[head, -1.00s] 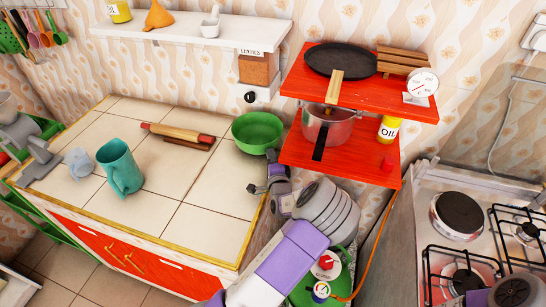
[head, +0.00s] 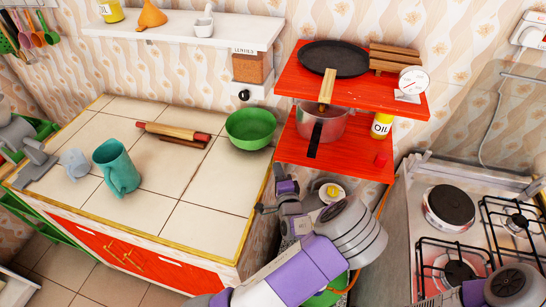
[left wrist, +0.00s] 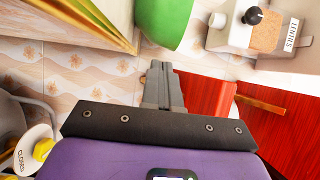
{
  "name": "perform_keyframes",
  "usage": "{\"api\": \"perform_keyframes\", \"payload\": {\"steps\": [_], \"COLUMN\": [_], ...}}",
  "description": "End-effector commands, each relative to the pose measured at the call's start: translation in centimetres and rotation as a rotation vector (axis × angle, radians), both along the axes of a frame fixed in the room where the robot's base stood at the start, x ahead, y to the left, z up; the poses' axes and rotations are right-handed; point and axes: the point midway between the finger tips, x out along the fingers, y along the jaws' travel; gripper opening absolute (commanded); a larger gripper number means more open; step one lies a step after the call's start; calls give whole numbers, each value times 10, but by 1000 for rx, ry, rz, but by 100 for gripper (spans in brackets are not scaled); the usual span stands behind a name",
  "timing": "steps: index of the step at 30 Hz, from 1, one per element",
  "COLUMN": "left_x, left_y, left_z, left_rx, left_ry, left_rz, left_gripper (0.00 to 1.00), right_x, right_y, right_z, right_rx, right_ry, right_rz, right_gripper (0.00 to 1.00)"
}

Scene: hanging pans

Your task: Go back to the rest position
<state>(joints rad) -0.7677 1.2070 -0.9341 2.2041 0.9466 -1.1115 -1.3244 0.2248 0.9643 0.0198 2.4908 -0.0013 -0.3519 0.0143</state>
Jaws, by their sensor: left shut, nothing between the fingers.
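My left gripper (head: 259,209) is shut and empty. In the head view it is beside the right edge of the tiled counter (head: 205,235), below the green bowl (head: 250,128) and left of the red shelf unit. In the left wrist view its closed fingers (left wrist: 160,70) point toward the patterned wall, with the green bowl (left wrist: 165,18) above them. A black frying pan (head: 334,58) lies on the upper red shelf (head: 385,100). A steel pot (head: 333,126) stands on the lower shelf (head: 340,160). My right gripper is not visible.
The stove (head: 450,205) with its burners is at the right. A teal pitcher (head: 117,167), a rolling pin (head: 174,132) and the green bowl stand on the counter. An orange hose hangs below the shelves. The counter's front middle is clear.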

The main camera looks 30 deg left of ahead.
Motion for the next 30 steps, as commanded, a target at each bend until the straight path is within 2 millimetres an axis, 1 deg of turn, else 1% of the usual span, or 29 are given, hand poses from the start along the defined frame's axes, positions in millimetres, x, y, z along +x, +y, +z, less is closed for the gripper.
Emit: {"api": "perform_keyframes", "payload": {"steps": [1,3,6,14,17,20,23,24,26,27,29,30], "left_x": [-7,-14,-21,-25,-27,-34,-51,-61,-79,-91,-112,-126], "left_y": [-7,-14,-20,-23,-21,-16,-13,-15,-20,-26,-38,-48], "left_z": [1,1,0,0,-6,-28,-66,-83,-107,-122,-141,-150], "left_rx": [1,0,1,1,-24,-129,-318,-412,-561,-663,-819,-924], "left_ry": [1,0,-1,-1,13,62,143,177,228,261,309,337], "left_rz": [-2,-3,-2,1,1,8,30,48,81,107,157,195], "left_gripper": [0,0,0,0,0,0,0,0,0,0,0,0], "right_x": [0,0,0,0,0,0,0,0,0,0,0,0], "right_y": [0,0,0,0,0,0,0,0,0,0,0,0], "right_z": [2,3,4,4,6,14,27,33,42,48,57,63], "right_rx": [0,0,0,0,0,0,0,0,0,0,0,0], "right_ry": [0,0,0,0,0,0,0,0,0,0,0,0], "right_rz": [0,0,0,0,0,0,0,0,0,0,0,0], "right_gripper": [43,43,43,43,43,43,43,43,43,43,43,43]}}
